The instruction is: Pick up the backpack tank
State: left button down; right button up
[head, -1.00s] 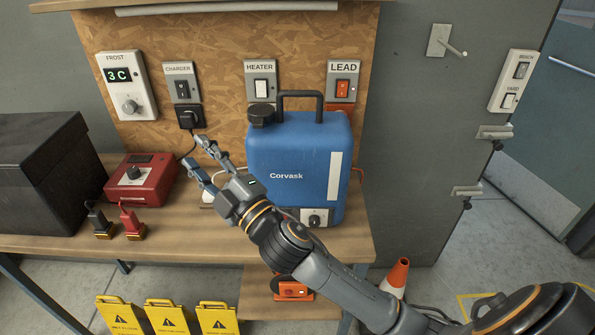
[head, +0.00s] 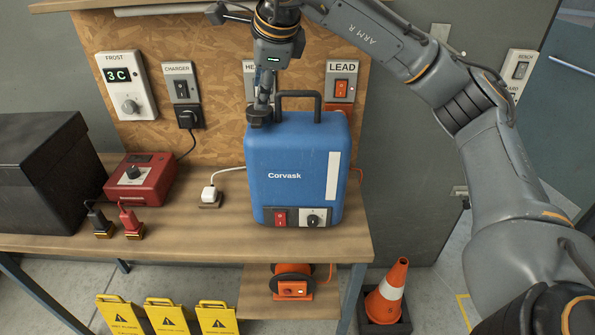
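The backpack tank (head: 292,175) is a blue box marked "Corvask", upright on the wooden bench, with a black cap at its top left and a black carry handle (head: 298,94) on top. Its front has a red switch and a dial at the bottom. My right gripper (head: 261,104) points down over the cap, left of the handle, its fingertips at or just behind the cap. The fingers show edge-on and overlap, so I cannot tell whether they are open or touching the cap. My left gripper is not in view.
A red charger box (head: 141,180), two clamps and a white plug (head: 208,196) lie left of the tank. A black box (head: 40,175) stands at far left. Wall switches are behind. An orange reel (head: 292,284) sits on the lower shelf, a cone (head: 388,290) on the floor.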

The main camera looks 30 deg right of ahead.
aim_at(307, 92)
jog(key=s+d+r+m+h, duration=0.25)
jog(key=d+r, duration=0.25)
jog(key=d, duration=0.3)
jog(key=shift+n+h, duration=0.25)
jog(key=shift+h, duration=0.3)
jog(key=x, duration=0.8)
jog(key=shift+w+d+f, duration=0.2)
jog(key=shift+w, duration=0.15)
jog(key=p+x, duration=0.2)
jog(key=x, duration=0.3)
jog(key=shift+s+p, duration=0.1)
jog(key=shift+p, duration=0.2)
jog(key=shift+f, duration=0.2)
grip_shut()
jog(key=shift+w+r, duration=0.2)
jog(key=shift+r, duration=0.05)
